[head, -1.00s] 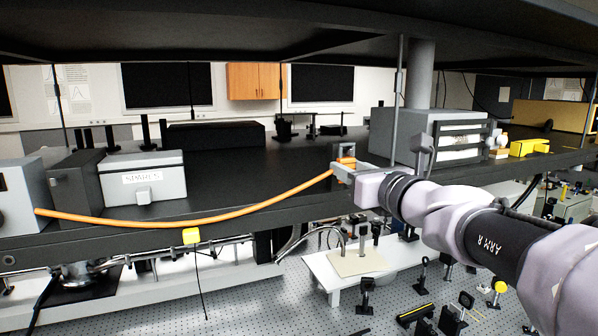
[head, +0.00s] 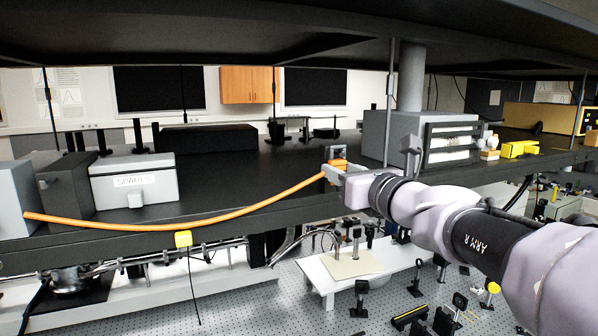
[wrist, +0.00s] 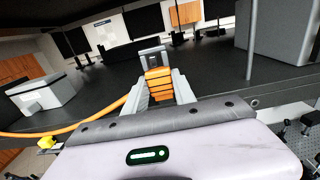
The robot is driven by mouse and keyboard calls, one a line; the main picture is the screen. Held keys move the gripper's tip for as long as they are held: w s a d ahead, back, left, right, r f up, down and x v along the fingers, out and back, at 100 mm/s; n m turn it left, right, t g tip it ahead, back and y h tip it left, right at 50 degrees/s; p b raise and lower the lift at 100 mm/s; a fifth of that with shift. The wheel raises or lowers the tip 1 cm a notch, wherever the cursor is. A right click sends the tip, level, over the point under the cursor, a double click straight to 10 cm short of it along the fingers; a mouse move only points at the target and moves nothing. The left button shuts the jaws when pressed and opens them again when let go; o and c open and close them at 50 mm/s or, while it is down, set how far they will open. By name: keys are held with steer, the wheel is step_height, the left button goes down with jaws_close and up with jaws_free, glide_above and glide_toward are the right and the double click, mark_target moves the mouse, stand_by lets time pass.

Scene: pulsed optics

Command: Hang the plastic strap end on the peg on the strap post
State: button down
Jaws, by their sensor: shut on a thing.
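The plastic strap (head: 200,222) is a long orange band. It sags from a grey box at the left along the shelf front to my gripper (head: 335,171). My gripper is shut on the strap end (wrist: 158,84), an orange ribbed block between its two grey fingers in the wrist view. A small grey upright piece (wrist: 152,54), which looks like the strap post, stands just beyond the strap end. The peg is not clear, and I cannot tell whether the strap end touches the post.
A grey SPARES box (head: 133,181) stands on the dark shelf at left. A large grey instrument (head: 425,138) stands right of my gripper, with a thin upright rod (head: 389,100) before it. A yellow tag (head: 183,239) hangs at the shelf edge. Open shelf lies behind the strap.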

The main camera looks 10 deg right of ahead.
steer(key=shift+f+b, duration=0.4)
steer(key=shift+b, duration=0.05)
stand_by(0.3)
steer(key=c, duration=0.9)
jaws_free()
steer(key=shift+c, duration=0.2)
steer(key=b+v, duration=0.1)
steer(key=v, duration=1.6)
steer(key=shift+s+b, duration=0.2)
steer(key=shift+b, duration=0.15)
steer(key=shift+r, duration=0.1)
